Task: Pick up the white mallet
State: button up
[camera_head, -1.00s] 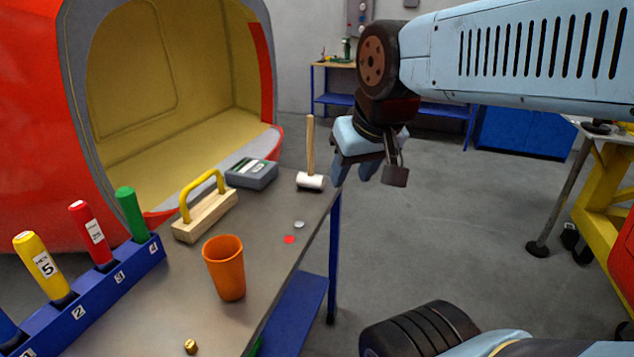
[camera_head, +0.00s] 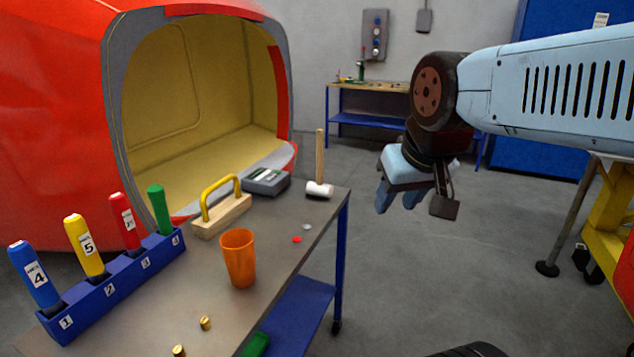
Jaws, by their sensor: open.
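The white mallet (camera_head: 319,188) stands on its white head at the far right corner of the metal table, its wooden handle pointing up. My gripper (camera_head: 409,199) hangs in the air to the right of the mallet, past the table's right edge. It is open, with nothing between its fingers, and points downward. It is apart from the mallet.
On the table (camera_head: 270,262) are a grey box (camera_head: 266,182), a wooden block with yellow handle (camera_head: 222,208), an orange cup (camera_head: 239,258), and a blue rack (camera_head: 117,287) with coloured tools. A red nosecone (camera_head: 60,110) stands behind.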

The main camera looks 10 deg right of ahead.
aim_at(318, 188)
jog(key=z, duration=0.1)
jog(key=i, duration=1)
jog(key=u, duration=0.1)
